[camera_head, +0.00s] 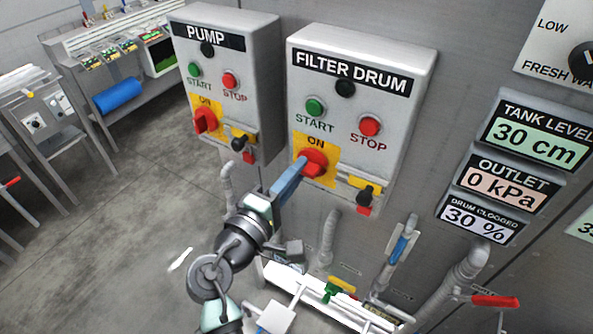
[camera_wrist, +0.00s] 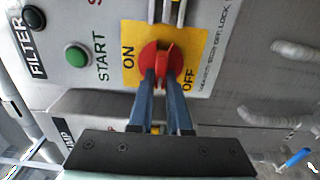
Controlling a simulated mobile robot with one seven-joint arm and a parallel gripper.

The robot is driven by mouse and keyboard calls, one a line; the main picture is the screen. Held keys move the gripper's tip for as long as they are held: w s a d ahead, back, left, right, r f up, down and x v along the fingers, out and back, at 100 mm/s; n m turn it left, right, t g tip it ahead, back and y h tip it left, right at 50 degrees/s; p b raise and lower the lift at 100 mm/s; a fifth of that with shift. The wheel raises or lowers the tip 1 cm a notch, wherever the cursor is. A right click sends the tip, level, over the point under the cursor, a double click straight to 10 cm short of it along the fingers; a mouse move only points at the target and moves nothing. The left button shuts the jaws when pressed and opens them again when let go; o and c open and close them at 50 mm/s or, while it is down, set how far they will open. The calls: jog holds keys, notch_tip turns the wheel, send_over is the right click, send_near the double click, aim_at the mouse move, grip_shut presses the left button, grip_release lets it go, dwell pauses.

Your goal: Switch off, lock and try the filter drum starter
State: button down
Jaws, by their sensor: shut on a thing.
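The filter drum starter (camera_head: 350,105) is a grey wall box with a green START button (camera_head: 314,107), a red STOP button (camera_head: 369,126) and a dark round lamp (camera_head: 345,87). Its red rotary switch (camera_head: 314,161) sits on a yellow plate marked ON; the wrist view also shows OFF on this plate. My gripper (camera_wrist: 161,75) is shut on the switch handle, one blue finger on each side. The fingers partly hide the handle, and I cannot tell its exact setting. A yellow bracket (camera_head: 366,183) with a small black and red item (camera_head: 364,204) is right of the switch.
The similar PUMP starter (camera_head: 215,75) stands close on the left. Right are displays reading 30 cm, 0 kPa and 30 %. Pipes, a blue-handled valve (camera_head: 402,245) and a red-handled valve (camera_head: 495,301) lie below. Open floor (camera_head: 120,215) is at left.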

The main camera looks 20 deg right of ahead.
jog(key=shift+f, duration=0.1)
jog(key=c, duration=0.9)
grip_release()
jog(key=shift+o, duration=0.2)
jog(key=shift+a, duration=0.1)
jog(key=b+v, duration=0.4)
jog(key=v, duration=0.9)
